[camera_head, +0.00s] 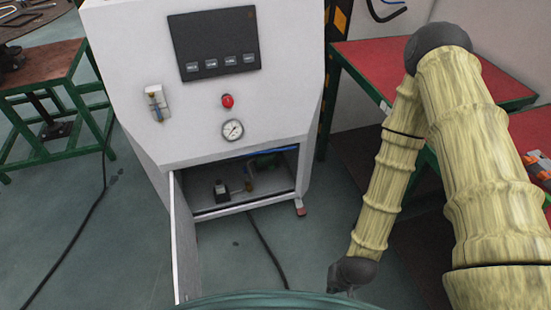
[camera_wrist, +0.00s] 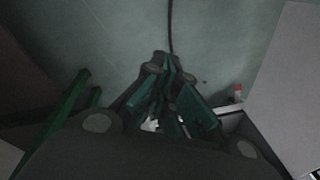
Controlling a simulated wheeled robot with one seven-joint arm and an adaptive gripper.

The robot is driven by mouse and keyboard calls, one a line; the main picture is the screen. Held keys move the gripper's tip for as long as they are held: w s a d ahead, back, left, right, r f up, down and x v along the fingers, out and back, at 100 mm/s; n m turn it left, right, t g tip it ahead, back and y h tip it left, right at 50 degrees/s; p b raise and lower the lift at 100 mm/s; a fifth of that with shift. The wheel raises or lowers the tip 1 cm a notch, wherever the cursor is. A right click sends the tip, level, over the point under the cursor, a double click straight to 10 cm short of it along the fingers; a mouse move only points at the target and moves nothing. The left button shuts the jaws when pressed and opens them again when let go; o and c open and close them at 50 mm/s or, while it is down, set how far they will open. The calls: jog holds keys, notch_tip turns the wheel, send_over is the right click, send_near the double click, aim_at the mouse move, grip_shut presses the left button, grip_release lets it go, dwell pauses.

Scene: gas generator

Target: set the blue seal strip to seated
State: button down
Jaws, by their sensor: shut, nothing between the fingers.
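A thin blue strip (camera_head: 278,152), which may be the seal strip, runs along the upper right of the open cabinet compartment. I cannot tell whether it is seated. The white generator cabinet (camera_head: 140,50) stands ahead, with its lower door (camera_head: 184,240) swung open toward me. My gripper (camera_head: 340,284) hangs low, right of the door and in front of the compartment, apart from both. In the wrist view my gripper (camera_wrist: 165,62) is shut and empty, pointing over the floor. The strip cannot be made out there; the white cabinet panel (camera_wrist: 292,90) shows at the right.
A red-topped bench (camera_head: 430,70) stands at right behind my arm, and another table (camera_head: 45,62) at left. A dark cable (camera_head: 268,250) crosses the floor from the cabinet. Floor left of the door is mostly clear.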

jog(key=w+a+f+m+t+y+b, duration=0.1)
jog(key=w+a+f+m+t+b, duration=0.1)
jog(key=w+a+b, duration=0.6)
jog(key=w+a+f+m+t+y+b, duration=0.1)
jog(key=w+a+f+b, duration=0.15)
jog(key=w, duration=0.95)
jog(key=w+a+r+m+t+b, duration=0.1)
jog(key=w+a+r+b, duration=0.1)
jog(key=w, duration=0.4)
jog(key=w+a+r+m+t+y+b, duration=0.1)
jog(key=w+a+r+b, duration=0.1)
jog(key=w+r+b, duration=0.2)
jog(key=w+a+r+m+t+y+b, duration=0.1)
jog(key=w+r+b, duration=0.2)
jog(key=w, duration=0.5)
jog(key=shift+a+r+m+t+b, duration=0.15)
jog(key=shift+a+m+t+b, duration=0.25)
jog(key=shift+b, duration=0.05)
jog(key=w+a, duration=0.2)
jog(key=w, duration=0.6)
jog(key=shift+w+p, duration=0.25)
jog(key=shift+p, duration=0.05)
jog(key=shift+w, duration=0.1)
jog(key=shift+w, duration=0.3)
